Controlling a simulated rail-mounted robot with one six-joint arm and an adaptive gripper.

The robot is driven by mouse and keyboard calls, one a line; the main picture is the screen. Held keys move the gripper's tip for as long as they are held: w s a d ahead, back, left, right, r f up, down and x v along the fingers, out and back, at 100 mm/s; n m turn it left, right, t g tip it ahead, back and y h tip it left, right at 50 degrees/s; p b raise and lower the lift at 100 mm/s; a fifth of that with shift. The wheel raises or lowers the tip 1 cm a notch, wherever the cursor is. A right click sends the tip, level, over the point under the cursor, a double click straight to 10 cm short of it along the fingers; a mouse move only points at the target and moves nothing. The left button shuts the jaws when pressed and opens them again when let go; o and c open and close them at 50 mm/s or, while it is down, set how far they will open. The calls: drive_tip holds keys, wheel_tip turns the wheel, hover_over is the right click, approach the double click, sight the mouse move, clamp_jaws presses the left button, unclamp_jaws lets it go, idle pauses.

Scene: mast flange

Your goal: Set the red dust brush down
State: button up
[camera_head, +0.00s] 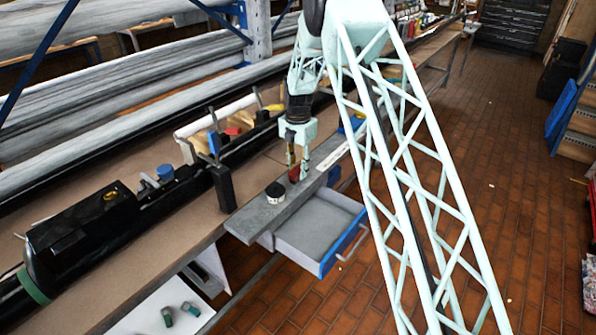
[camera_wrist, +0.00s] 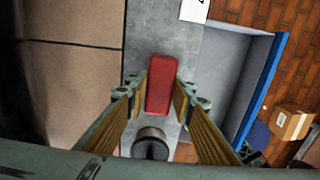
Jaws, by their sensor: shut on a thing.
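The red dust brush (camera_wrist: 160,84) is a red block between the two fingers of my gripper (camera_wrist: 160,98) in the wrist view. My gripper is shut on it. In the head view my gripper (camera_head: 298,165) points down over a grey metal plank (camera_head: 252,219), and the brush (camera_head: 294,174) shows as a small red patch between the fingertips. The brush is over or on the plank; I cannot tell whether its underside touches. Bristles are not visible.
A round black-and-white object (camera_head: 275,192) stands on the plank close to the brush. An open grey drawer (camera_head: 318,227) with a blue front juts out beneath the plank. A white label (camera_head: 333,156) lies farther along the plank. Black machinery (camera_head: 85,232) lies on the bench at left.

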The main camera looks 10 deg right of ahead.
sight(298, 168)
drive_tip(key=shift+f, duration=0.1)
drive_tip(key=o, duration=0.9)
wheel_tip(298, 168, up, 12)
drive_tip(key=shift+r+p, duration=0.15)
drive_tip(key=shift+p, duration=0.4)
idle(0.7)
